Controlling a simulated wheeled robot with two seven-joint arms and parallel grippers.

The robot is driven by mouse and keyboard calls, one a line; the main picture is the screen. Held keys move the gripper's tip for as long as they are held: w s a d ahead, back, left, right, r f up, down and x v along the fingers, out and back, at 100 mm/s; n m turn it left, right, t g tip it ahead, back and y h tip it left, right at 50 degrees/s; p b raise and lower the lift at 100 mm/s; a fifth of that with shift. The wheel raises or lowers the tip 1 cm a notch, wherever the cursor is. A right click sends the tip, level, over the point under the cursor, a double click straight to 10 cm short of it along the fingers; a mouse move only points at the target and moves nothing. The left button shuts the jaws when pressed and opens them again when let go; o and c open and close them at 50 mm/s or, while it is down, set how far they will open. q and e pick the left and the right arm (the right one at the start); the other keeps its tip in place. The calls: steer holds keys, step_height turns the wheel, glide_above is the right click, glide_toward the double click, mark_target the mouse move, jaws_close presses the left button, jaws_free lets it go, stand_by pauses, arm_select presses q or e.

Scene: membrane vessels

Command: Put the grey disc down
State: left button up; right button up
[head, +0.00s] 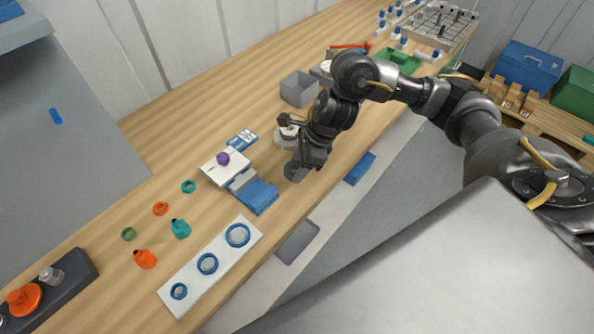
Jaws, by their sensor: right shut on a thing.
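The grey disc (293,173) is at the tip of my right gripper (301,164), whose jaws are shut on it. The gripper points down and hangs over the front part of the wooden bench (200,105). The disc is to the right of a blue block (262,198) and a white device with a purple knob (223,158). I cannot tell whether the disc touches the bench. My left gripper is not in view.
A white plate with blue rings (212,265) lies at the front. Orange, green and teal bottles and rings lie left of it. A grey bin (299,89) stands behind the gripper. A whitish round item (285,136) sits close behind it. Bare wood lies at the back left.

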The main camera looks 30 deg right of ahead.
steer(key=shift+w+f, duration=0.1)
steer(key=shift+f, duration=0.15)
steer(key=shift+w+f, duration=0.1)
steer(key=shift+f, duration=1.45)
steer(key=shift+f, duration=0.15)
steer(key=o, duration=1)
steer(key=shift+c, duration=0.2)
